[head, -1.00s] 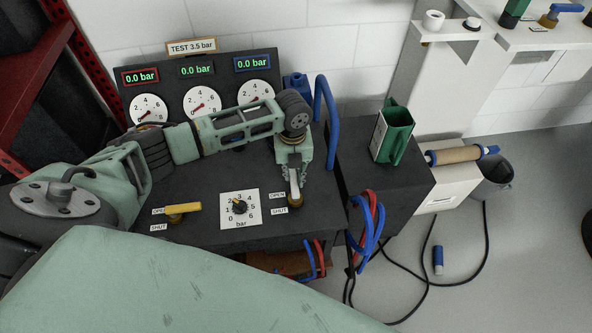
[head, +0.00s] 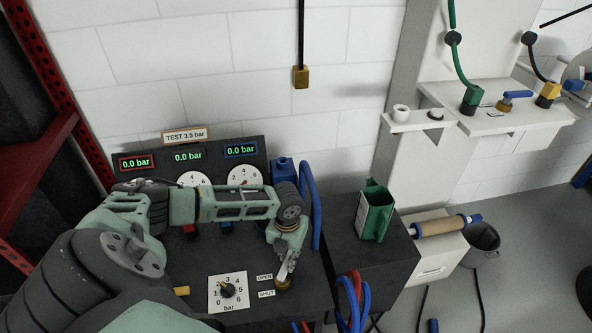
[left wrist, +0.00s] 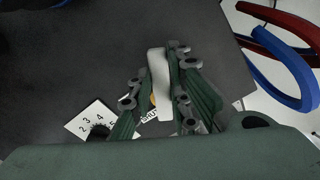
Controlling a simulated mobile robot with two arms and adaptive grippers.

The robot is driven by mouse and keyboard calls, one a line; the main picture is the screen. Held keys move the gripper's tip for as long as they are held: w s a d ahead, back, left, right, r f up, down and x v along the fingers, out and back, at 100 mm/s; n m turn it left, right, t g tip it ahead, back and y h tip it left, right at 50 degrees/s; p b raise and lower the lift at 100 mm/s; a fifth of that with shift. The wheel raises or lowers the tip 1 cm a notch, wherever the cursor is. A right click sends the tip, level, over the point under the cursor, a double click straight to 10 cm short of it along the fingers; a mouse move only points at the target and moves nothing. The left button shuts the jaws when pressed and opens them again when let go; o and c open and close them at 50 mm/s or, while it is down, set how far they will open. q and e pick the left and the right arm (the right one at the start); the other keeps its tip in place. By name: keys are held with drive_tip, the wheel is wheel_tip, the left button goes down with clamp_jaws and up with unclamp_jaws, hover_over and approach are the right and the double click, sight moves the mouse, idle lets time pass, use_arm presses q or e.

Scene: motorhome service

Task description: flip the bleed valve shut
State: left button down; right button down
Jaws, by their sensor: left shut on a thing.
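The bleed valve (head: 283,284) is at the right front of the dark bench top, with a brass body beside small OPEN and SHUT labels (head: 265,285). My left gripper (head: 285,270) is over it. In the left wrist view a pale, flat lever (left wrist: 158,70) stands between the fingers of my left gripper (left wrist: 160,85), which is shut on it. A bit of brass shows beside the lever, and the SHUT label is partly covered. The fingers hide much of the valve, so I cannot tell its exact setting. My right gripper is not in view.
A black dial (head: 228,290) is left of the valve. The gauge panel (head: 215,158) behind shows 0.0 bar on its displays. Blue and red hoses (head: 354,300) hang at the bench's right edge. A green container (head: 376,212) stands on the dark box to the right.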

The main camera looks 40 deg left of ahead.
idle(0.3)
use_arm(q)
drive_tip(key=c, duration=1.6)
unclamp_jaws()
drive_tip(key=shift+c, duration=0.2)
drive_tip(key=shift+r, duration=0.1)
wheel_tip(320, 180, up, 12)
drive_tip(key=shift+c, duration=0.5)
